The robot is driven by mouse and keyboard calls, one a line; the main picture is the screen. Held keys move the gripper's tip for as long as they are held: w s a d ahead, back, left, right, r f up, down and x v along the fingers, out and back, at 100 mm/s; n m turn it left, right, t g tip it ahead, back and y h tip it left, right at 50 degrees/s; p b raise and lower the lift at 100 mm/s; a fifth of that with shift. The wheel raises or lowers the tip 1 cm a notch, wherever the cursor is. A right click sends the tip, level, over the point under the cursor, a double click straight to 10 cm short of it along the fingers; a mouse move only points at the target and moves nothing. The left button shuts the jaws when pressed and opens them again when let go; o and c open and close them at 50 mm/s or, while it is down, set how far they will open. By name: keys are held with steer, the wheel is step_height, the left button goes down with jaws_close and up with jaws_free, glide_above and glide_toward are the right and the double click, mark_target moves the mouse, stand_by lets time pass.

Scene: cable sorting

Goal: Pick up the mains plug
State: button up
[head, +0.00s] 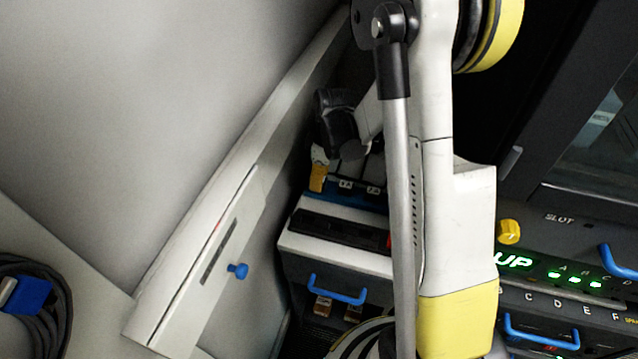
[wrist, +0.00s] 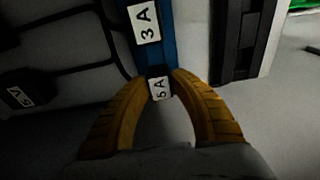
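My gripper (wrist: 164,72) shows in the wrist view with two ribbed yellow-brown fingers, their tips apart. A small white label marked 5 A (wrist: 159,88) on a blue strip (wrist: 155,52) shows between the tips; I cannot tell whether they touch the strip. In the head view one yellow finger (head: 318,178) shows beside the blue strip (head: 375,200), and my arm hides the rest. I cannot make out a mains plug for certain. A dark block labelled 5V (wrist: 22,97) lies at the left of the wrist view, near black cables (wrist: 75,70).
A grey-white box with a blue handle (head: 337,289) is below the strip in the head view. A panel with green lights (head: 575,280) and a yellow knob (head: 508,232) is at right. A coiled dark cable with a blue connector (head: 30,294) lies at lower left.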

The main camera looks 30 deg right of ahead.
jaws_close()
steer(key=shift+r, duration=0.5)
steer(key=r+p, duration=0.1)
steer(key=r, duration=0.1)
steer(key=r+p, duration=0.1)
steer(key=r, duration=0.1)
steer(key=shift+s+d+p, duration=0.25)
steer(key=shift+d+p, duration=0.05)
steer(key=s+d+r+p, duration=0.5)
steer(key=s+d+r, duration=0.2)
steer(key=d+r, duration=0.1)
steer(key=shift+s+r+p, duration=0.2)
steer(key=shift+r+p, duration=0.1)
steer(key=shift+r, duration=0.45)
